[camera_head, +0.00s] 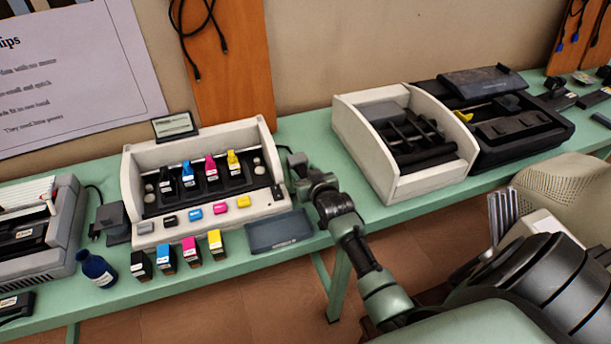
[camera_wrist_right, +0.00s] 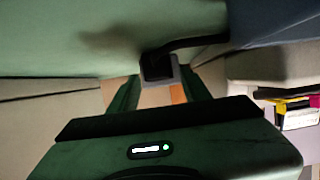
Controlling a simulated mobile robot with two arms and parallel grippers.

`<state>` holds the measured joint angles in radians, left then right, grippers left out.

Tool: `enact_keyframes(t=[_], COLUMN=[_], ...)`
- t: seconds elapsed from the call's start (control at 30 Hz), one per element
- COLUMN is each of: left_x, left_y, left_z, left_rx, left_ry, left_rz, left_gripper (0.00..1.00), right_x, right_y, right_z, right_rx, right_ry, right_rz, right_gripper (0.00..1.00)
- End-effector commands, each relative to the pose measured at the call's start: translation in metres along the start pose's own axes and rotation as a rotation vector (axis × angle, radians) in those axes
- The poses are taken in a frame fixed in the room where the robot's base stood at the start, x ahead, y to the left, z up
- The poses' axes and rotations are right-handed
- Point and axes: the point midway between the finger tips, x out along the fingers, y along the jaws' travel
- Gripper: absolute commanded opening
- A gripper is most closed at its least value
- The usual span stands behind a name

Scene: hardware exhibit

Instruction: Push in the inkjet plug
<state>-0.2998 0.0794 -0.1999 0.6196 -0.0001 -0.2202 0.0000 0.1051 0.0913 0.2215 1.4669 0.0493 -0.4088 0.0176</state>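The inkjet printer (camera_head: 262,200) is an open cream-coloured unit with a row of colour cartridges inside, on the green table in the head view. The inkjet plug (camera_head: 297,160) is a small grey block at the printer's right side. In the right wrist view the plug (camera_wrist_right: 160,70) has a black cable and sits between the fingertips. My right gripper (camera_head: 308,177) reaches it from the front right; its fingers (camera_wrist_right: 160,86) lie along both sides of the plug and look closed on it. The socket cannot be made out. My left gripper is out of view.
A second open printer (camera_head: 345,130) stands to the right. A grey adapter (camera_head: 112,220) is at the left.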

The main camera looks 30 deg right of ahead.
Motion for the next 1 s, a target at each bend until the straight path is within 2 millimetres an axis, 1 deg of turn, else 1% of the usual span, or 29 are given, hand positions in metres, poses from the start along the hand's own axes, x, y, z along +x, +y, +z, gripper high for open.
enact_keyframes(t=[0.27,0.37,0.47,0.7,0.8,0.9,1.0], left_x=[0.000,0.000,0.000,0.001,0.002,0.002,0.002], left_y=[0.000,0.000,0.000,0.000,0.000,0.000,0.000], left_z=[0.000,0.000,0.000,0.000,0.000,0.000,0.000], left_rx=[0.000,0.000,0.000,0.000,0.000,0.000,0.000], left_ry=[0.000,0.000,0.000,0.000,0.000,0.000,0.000], left_rz=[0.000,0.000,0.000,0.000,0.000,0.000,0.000], left_gripper=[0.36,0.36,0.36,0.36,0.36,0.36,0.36], right_x=[0.000,-0.004,-0.014,-0.051,-0.064,-0.073,-0.076], right_y=[0.000,0.000,0.000,0.000,0.000,0.000,0.000], right_z=[0.001,0.002,0.003,0.002,0.002,0.002,0.002], right_rx=[0.000,0.000,0.000,0.000,0.000,0.000,0.000], right_ry=[-0.002,-0.003,-0.003,-0.002,-0.003,-0.002,-0.003], right_rz=[0.000,0.000,-0.001,0.000,0.000,0.000,0.000], right_gripper=[0.51,0.51,0.51,0.51,0.51,0.51,0.51])
